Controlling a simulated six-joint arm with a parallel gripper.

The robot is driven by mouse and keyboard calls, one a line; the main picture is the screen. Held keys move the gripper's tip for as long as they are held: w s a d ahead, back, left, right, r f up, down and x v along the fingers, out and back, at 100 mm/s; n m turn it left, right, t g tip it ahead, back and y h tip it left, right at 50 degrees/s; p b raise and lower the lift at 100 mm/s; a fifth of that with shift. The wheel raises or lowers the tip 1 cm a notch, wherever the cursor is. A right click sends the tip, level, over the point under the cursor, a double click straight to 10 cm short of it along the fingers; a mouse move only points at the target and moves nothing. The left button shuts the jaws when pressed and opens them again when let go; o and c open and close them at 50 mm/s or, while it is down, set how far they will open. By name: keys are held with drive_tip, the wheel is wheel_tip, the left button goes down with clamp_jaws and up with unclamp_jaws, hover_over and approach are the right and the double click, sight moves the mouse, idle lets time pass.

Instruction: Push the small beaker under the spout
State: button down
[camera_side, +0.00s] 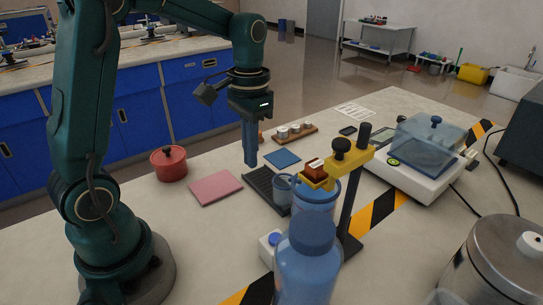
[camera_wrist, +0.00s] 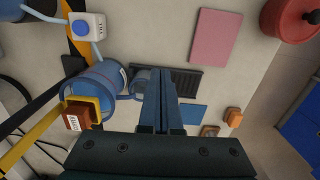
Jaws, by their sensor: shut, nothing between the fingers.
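The small beaker (camera_side: 283,192) is clear bluish and stands upright at the near right part of the black ridged tray (camera_side: 258,181). In the wrist view the beaker (camera_wrist: 139,78) is just left of my fingers, at the tray's (camera_wrist: 187,82) left end. A large blue vessel (camera_side: 318,192) stands close beside it, held by a stand with a yellow clamp. It also shows in the wrist view (camera_wrist: 92,88), with a short spout-like part (camera_wrist: 123,97) towards the beaker. My gripper (camera_side: 251,161) is shut and empty, pointing down above the tray, apart from the beaker. Its fingertips (camera_wrist: 158,72) partly cover the tray.
A large blue bottle (camera_side: 308,265) and a white box with a blue knob (camera_side: 269,250) stand in front. A pink pad (camera_side: 215,187) and red pot (camera_side: 169,164) lie left. A blue pad (camera_side: 282,158) and a scale (camera_side: 420,165) are behind. Bare table lies around the pink pad.

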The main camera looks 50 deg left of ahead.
sight(274, 185)
drive_tip(key=shift+m, duration=0.9)
drive_tip(key=f, duration=0.2)
drive_tip(key=s+d+f, duration=0.1)
drive_tip(key=f, duration=0.2)
drive_tip(key=s+f, duration=0.1)
drive_tip(key=f, duration=0.2)
drive_tip(key=shift+d+f, duration=0.2)
drive_tip(key=shift+d, duration=0.2)
drive_tip(key=shift+w+d+f, duration=0.1)
drive_tip(key=shift+w+f, duration=0.15)
drive_tip(key=shift+w, duration=0.65)
drive_tip(key=shift+w+d, duration=0.15)
drive_tip(key=shift+w, duration=1.05)
drive_tip(key=shift+w+d, duration=0.15)
drive_tip(key=shift+w, duration=0.7)
drive_tip(key=shift+s, duration=0.1)
